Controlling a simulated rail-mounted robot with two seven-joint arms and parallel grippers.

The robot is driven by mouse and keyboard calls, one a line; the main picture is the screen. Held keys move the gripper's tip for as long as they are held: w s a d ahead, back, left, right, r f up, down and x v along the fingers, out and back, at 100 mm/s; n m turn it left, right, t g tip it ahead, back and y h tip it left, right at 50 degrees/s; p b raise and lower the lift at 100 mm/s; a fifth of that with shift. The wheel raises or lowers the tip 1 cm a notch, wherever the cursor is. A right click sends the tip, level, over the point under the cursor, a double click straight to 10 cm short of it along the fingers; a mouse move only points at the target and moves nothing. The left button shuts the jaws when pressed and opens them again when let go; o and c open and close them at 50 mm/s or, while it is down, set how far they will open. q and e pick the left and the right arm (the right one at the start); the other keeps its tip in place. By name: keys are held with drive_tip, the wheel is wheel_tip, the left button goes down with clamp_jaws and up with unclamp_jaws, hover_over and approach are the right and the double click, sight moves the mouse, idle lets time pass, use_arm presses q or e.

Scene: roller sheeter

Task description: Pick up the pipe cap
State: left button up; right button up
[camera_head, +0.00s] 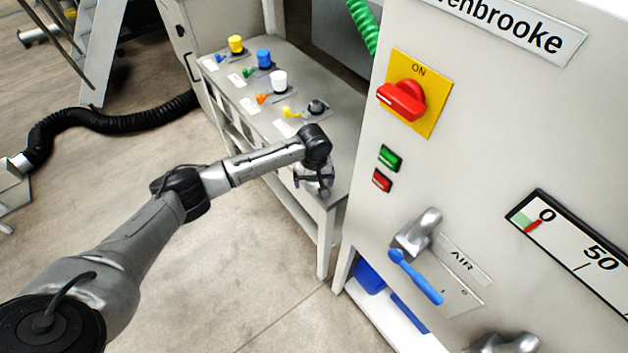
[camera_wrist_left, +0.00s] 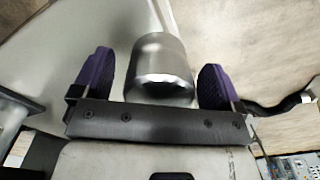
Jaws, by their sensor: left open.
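The silver, cylindrical pipe cap (camera_wrist_left: 160,70) shows in the left wrist view, between the two purple finger pads of my left gripper. A gap shows on each side of it, so the pads look apart from it. In the head view my left gripper (camera_head: 314,184) is open at the near end of the grey bench, and the wrist and fingers largely hide the cap there. My right gripper is not in view.
The grey bench (camera_head: 345,120) bears a row of valves with yellow, blue, white and black (camera_head: 316,107) caps beyond my gripper. The white machine panel (camera_head: 480,120) stands close on the right, with a red switch (camera_head: 405,98) and a blue-handled air valve (camera_head: 415,276).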

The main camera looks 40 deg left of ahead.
use_arm(q)
drive_tip(key=shift+c, duration=0.7)
drive_tip(key=c, duration=0.9)
wheel_tip(320, 180, up, 10)
drive_tip(key=p, duration=0.2)
drive_tip(key=shift+r+p, duration=0.1)
drive_tip(key=shift+p, duration=0.3)
